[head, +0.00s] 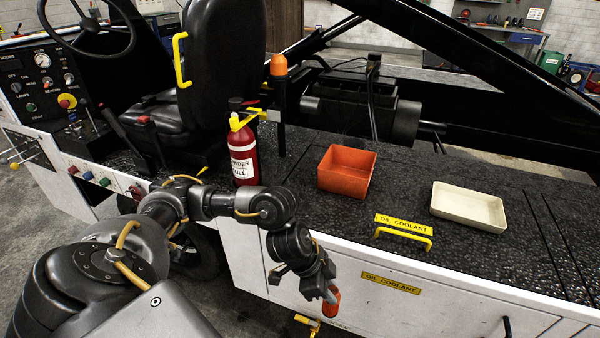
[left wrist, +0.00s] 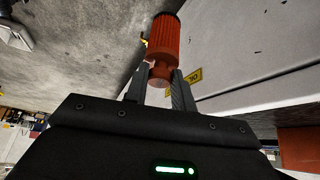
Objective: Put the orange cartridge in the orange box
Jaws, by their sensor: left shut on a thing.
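The orange cartridge (head: 331,302) is held in my left gripper (head: 329,292), in front of the loader's white side panel and below the deck edge. In the left wrist view the cartridge (left wrist: 163,45) stands out past the two fingers (left wrist: 160,92), which are shut on its narrower end. The orange box (head: 346,172) is an open, empty-looking square bin on the black deck, above and slightly right of the gripper in the head view. A part of the orange box also shows at the lower right of the left wrist view (left wrist: 299,150). My right gripper is not in view.
A cream tray (head: 468,206) lies right of the box. A yellow handle (head: 404,235) stands on the deck before it. A red fire extinguisher (head: 243,155) and an orange beacon (head: 279,66) stand left of the box. The deck edge lies between gripper and box.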

